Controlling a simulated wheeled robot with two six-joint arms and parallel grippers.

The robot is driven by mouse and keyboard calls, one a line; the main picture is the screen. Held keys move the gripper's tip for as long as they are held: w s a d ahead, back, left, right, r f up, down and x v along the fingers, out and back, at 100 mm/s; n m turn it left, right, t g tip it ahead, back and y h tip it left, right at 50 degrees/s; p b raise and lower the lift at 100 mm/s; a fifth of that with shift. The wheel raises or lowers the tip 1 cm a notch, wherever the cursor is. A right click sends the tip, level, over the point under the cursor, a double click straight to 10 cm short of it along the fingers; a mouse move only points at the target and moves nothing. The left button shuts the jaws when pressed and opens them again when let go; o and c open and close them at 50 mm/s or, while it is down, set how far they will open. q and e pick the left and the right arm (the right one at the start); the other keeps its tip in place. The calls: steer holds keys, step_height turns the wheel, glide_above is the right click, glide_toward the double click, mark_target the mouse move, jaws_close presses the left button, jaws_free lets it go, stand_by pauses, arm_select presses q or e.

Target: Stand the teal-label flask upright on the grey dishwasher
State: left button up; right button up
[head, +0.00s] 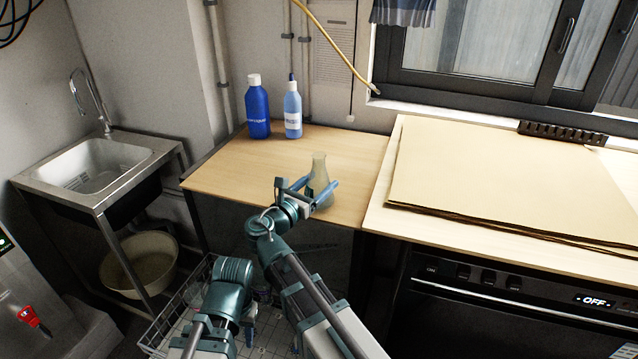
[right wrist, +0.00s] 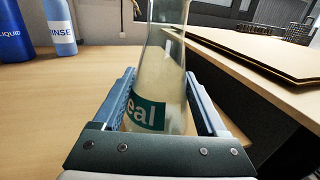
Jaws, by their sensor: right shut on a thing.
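The teal-label flask (head: 319,172) is a clear conical flask with pale contents. My right gripper (head: 314,190) is shut on it, one finger on each side, over the front part of the wooden table. In the right wrist view the flask (right wrist: 165,75) looks roughly upright, and its teal label (right wrist: 145,113) shows "eal". Its base is hidden there, so I cannot tell whether it touches the table. A grey appliance (head: 22,285) at the lower left edge, with a green light and a red switch, may be the dishwasher. My left gripper (head: 249,335) is low over the wire basket, mostly hidden by my arm.
A dark blue bottle (head: 258,108) and a light blue rinse bottle (head: 292,110) stand at the table's back. A sink (head: 95,165) is at left, with a basin (head: 140,262) below. A wire basket (head: 160,335) holds glassware. Brown sheets (head: 500,180) cover the right counter.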

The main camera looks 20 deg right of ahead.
arm_select(q)
steer(key=shift+f, duration=0.4)
arm_select(e)
steer(key=shift+f, duration=0.4)
arm_select(q)
steer(key=shift+f+b, duration=0.25)
steer(key=shift+b, duration=0.15)
arm_select(e)
steer(key=shift+f, duration=0.25)
steer(key=o, duration=1.6)
steer(key=shift+c, duration=0.2)
